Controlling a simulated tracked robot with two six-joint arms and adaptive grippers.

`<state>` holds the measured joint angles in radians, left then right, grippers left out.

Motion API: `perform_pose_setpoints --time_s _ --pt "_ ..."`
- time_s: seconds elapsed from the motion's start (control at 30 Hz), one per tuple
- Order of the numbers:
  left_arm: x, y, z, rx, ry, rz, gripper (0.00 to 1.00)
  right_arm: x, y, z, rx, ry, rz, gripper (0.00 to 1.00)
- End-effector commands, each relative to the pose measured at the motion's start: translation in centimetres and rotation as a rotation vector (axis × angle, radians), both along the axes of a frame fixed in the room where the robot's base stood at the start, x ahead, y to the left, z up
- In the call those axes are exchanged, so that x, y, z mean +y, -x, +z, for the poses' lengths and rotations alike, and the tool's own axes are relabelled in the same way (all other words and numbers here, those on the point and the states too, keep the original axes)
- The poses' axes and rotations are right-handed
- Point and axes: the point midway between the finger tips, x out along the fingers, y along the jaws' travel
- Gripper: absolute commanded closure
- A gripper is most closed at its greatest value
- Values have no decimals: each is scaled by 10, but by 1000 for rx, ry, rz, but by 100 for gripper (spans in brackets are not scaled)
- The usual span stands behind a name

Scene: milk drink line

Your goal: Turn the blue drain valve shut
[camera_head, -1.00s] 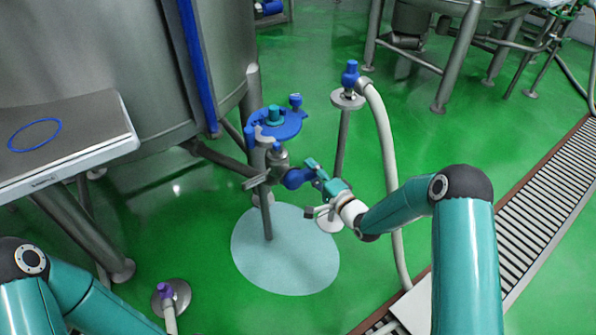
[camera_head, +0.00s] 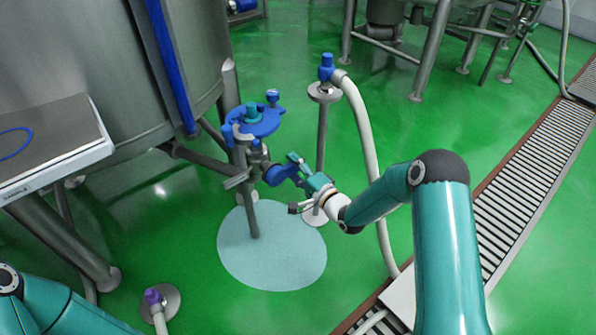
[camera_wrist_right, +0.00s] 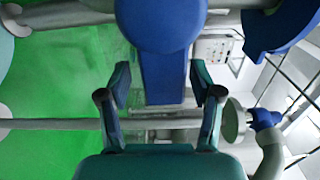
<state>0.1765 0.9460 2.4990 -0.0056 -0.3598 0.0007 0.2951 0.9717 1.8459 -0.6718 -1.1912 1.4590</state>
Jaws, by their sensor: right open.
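The blue drain valve (camera_head: 279,175) sits on a steel pipe fitting beside the tank. In the right wrist view its rounded blue body is at the top centre, and a flat blue handle (camera_wrist_right: 166,78) points down from it. My right gripper (camera_head: 299,170) is at the valve's right side. In the right wrist view my right gripper (camera_wrist_right: 162,88) is open, with one finger on each side of the handle and gaps showing between. My left arm enters at the lower left of the head view; its gripper is out of frame.
A post with a blue coupling (camera_head: 326,68) and a white hose (camera_head: 361,125) stands to the right. A grey-topped table (camera_head: 45,130) is at the left.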

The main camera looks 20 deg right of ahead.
Motion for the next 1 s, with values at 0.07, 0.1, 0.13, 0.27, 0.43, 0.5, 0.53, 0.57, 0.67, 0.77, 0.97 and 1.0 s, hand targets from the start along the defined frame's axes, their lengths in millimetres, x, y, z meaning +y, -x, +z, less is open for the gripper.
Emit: perform_pose_setpoints --time_s 0.07,0.1,0.13,0.27,0.43,0.5,0.53,0.57,0.67,0.77,0.97,1.0 --pt "0 0 0 0 0 0 60 -2 3 1 -1 0 -1 35" --pt "0 0 1 0 0 0 60 -3 5 1 -1 0 -1 35" --pt "0 0 1 0 0 0 60 -4 8 1 0 0 -1 35" --pt "0 0 1 0 0 0 60 -10 26 0 1 0 -2 35" --pt "0 0 0 0 0 0 60 -23 58 -1 5 -1 -4 35" --pt "0 0 0 0 0 0 60 -27 72 -1 4 -1 -4 35" --pt "0 0 0 0 0 0 60 -29 77 -1 6 -1 -4 35" --pt "0 0 0 0 0 0 60 -31 82 -2 6 -1 -4 35" --pt "0 0 0 0 0 0 60 -36 97 -1 5 0 -4 35" --pt "0 0 0 0 0 0 60 -39 107 -2 5 -1 -2 35" --pt "0 0 0 0 0 0 60 -42 114 -2 4 -1 -2 35" --pt "0 0 0 0 0 0 60 -42 114 -2 4 -1 -2 35"
